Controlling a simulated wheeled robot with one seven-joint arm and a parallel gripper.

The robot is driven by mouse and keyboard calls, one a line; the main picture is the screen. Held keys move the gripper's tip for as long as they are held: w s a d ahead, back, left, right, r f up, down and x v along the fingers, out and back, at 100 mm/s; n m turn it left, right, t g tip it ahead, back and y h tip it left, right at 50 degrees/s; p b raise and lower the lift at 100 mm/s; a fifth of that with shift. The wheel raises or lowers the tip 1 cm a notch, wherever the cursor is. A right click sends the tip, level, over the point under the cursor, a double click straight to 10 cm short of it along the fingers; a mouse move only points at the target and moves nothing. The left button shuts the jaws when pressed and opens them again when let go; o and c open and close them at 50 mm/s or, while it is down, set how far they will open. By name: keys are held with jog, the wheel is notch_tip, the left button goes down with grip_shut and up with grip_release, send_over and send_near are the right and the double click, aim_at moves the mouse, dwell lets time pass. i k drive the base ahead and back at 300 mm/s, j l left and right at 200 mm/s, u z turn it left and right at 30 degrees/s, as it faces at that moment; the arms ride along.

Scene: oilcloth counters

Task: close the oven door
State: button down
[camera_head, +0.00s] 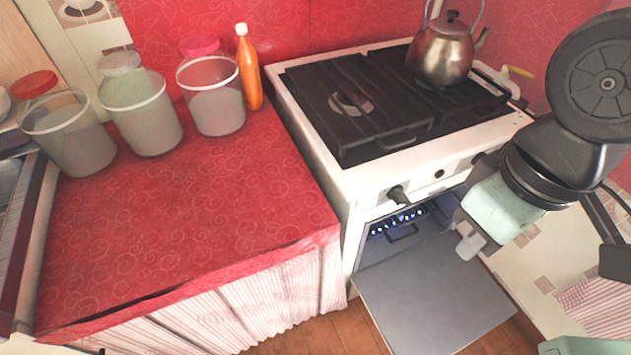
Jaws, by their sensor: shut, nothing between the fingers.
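The white stove (369,181) stands right of the red counter. Its oven door (430,300) is a grey panel, folded down and open in front of the stove. The dark oven cavity (398,228) shows small blue lights above the door. My gripper (466,243), with pale fingers on a mint-green body, is shut and empty. In the picture it overlaps the upper right part of the door, near the oven opening. I cannot tell whether it touches the door. My arm hides the right side of the stove front.
A metal kettle (444,50) stands on the back right of the hob. An oven-control knob (399,195) sticks out from the stove front. The red-covered counter (190,215) holds several jars and an orange bottle (249,75) at the back. The counter's front is clear.

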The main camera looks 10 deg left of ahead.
aim_at(425, 298)
jog(key=l+u, duration=0.7)
jog(key=l, duration=0.15)
jog(key=k+l+u, duration=0.1)
jog(key=l+u, duration=0.2)
jog(key=k+l, duration=0.1)
jog(key=l, duration=0.6)
jog(key=k+l+u, duration=0.1)
jog(key=l, duration=0.25)
